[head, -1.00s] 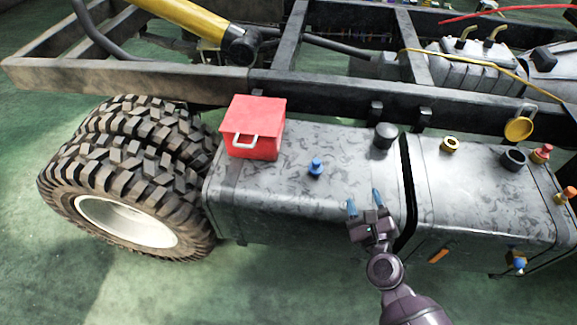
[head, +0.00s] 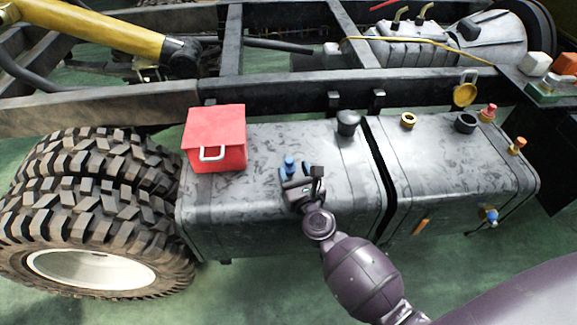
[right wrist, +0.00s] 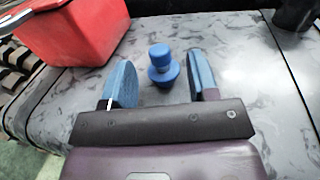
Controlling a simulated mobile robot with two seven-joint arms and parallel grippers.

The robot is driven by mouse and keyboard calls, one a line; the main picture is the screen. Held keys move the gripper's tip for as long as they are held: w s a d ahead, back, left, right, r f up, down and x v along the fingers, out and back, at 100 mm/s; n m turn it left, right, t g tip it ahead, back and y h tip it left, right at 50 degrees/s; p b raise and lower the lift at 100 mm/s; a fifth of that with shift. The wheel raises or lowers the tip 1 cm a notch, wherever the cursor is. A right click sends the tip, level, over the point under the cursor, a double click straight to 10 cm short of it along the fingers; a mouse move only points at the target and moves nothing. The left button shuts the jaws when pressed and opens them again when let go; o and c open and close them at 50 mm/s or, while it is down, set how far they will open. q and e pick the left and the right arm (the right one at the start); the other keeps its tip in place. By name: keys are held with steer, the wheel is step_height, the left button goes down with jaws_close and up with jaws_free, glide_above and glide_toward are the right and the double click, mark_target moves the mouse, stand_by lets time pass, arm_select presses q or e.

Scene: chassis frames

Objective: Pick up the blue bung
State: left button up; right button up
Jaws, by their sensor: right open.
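The blue bung (head: 289,163) stands upright on top of the grey mottled tank (head: 260,205). It also shows in the right wrist view (right wrist: 162,66), with a round knob above a wider collar. My right gripper (head: 296,172) is at the bung, on its near side. In the right wrist view its two blue-padded fingers (right wrist: 161,82) are open and apart, with the bung between or just beyond their tips. No contact with the bung shows. My left gripper is not in view.
A red box (head: 216,140) with a white handle sits left of the bung on the tank. A black cap (head: 348,122) stands to the right. The chassis rail (head: 290,98) runs behind. A second tank (head: 450,160) carries several fittings. Large tyres (head: 90,205) stand at left.

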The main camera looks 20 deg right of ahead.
mark_target(291, 164)
steer(key=w, duration=0.5)
steer(key=shift+d, duration=0.1)
steer(key=shift+w, duration=0.35)
